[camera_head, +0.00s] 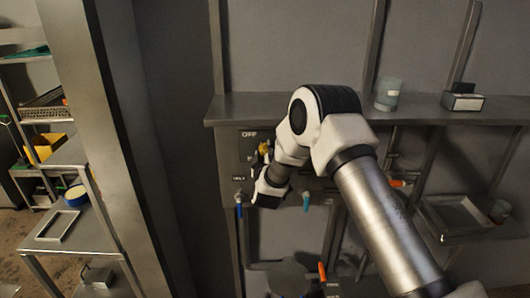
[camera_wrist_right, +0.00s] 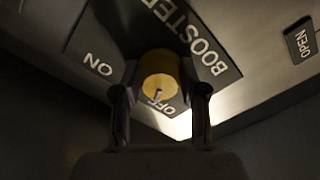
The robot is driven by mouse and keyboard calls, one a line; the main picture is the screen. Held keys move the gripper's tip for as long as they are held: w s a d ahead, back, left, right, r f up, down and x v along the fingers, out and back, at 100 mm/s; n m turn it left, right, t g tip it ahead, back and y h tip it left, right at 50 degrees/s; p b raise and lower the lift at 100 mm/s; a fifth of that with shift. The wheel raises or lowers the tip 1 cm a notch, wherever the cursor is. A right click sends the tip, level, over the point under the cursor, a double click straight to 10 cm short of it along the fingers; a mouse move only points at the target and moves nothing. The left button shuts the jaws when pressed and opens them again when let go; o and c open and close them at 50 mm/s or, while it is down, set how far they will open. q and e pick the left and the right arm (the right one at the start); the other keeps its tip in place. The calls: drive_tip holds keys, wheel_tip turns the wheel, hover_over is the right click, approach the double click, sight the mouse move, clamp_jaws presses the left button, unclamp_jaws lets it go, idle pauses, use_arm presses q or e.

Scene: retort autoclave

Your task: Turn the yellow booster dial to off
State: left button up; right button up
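The yellow booster dial (camera_head: 264,148) sits on a dark plate on the grey panel, partly covered by my right gripper (camera_head: 262,168) in the head view. In the right wrist view the yellow dial (camera_wrist_right: 159,66) lies between the two dark fingers of my right gripper (camera_wrist_right: 160,82). The fingertips are close to its sides; whether they touch it is too dark to tell. A pale mark on the dial's lower edge faces the OFF label (camera_wrist_right: 160,106), which is partly hidden. The ON label (camera_wrist_right: 98,65) is to the left. My left gripper is out of view.
Below the panel are a blue handle (camera_head: 239,211) and a light blue one (camera_head: 306,202). A shelf (camera_head: 235,107) juts out above the dial, with a jar (camera_head: 388,95) on it.

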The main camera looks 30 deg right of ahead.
drive_tip(key=shift+o, duration=0.7)
drive_tip(key=v, duration=1.2)
drive_tip(key=shift+w+f, duration=0.1)
